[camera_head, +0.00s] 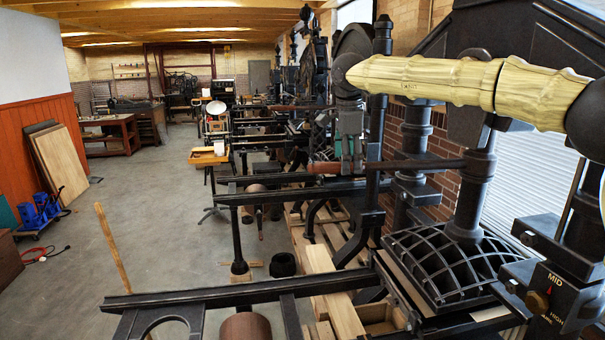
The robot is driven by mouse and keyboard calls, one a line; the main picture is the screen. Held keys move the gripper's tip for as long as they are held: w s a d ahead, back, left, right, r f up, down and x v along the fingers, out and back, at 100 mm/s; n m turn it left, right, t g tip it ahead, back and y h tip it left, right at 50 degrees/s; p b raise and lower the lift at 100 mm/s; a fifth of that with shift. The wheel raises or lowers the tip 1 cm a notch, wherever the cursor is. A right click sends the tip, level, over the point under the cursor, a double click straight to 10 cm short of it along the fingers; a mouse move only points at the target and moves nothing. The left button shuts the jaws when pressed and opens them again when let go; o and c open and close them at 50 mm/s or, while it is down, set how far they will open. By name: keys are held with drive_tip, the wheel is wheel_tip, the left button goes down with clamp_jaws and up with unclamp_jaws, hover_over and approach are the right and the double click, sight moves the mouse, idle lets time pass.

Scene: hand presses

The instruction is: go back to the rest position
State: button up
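My gripper (349,158) hangs at the end of my arm, right of the picture's centre, pointing down. Its greenish fingers are small in view and overlap the brown wooden grip of a press lever (425,164). I cannot tell whether the fingers touch or enclose the grip, or how far apart they are. The dark lever runs level to the upright column of the nearest hand press (476,195). My pale, ribbed arm link crosses the upper right.
Black press rails (225,295) reach left across the foreground. Wooden pallets (335,295) lie under the presses. More presses line the row behind. The grey floor (150,205) at left is open, with a wooden pole (112,245) and blue equipment (40,212).

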wheel_tip(320, 180, down, 30)
drive_tip(key=d+n+t+h, duration=0.2)
drive_tip(key=n+t+h, duration=0.1)
drive_tip(key=h, duration=0.3)
drive_tip(key=s+d+f+n+t, duration=0.15)
drive_tip(key=s+f, duration=0.25)
drive_tip(key=f, duration=0.4)
drive_tip(key=s+a+f+n+t, duration=0.1)
drive_tip(key=s+f+n, duration=0.25)
drive_tip(key=f, duration=0.55)
drive_tip(key=s+d+f+n+g+y, duration=0.1)
drive_tip(key=s+f+n+y, duration=0.15)
drive_tip(key=s+f, duration=0.75)
drive_tip(key=s+d+f+n+g+y, duration=0.1)
drive_tip(key=s+d+f+n+y, duration=0.15)
drive_tip(key=s+f, duration=0.7)
drive_tip(key=s+d+f+n+g+y+b, duration=0.1)
drive_tip(key=s+d+n+g, duration=0.15)
drive_tip(key=s, duration=1.25)
drive_tip(key=s+d+n+g+y, duration=0.1)
drive_tip(key=s+d+g, duration=0.15)
drive_tip(key=s, duration=1.25)
wheel_tip(320, 180, down, 14)
drive_tip(key=b, duration=1.4)
drive_tip(key=shift+a+f+h, duration=0.15)
drive_tip(key=shift+a+h, duration=0.1)
drive_tip(key=shift+h, duration=0.05)
drive_tip(key=shift+g, duration=0.25)
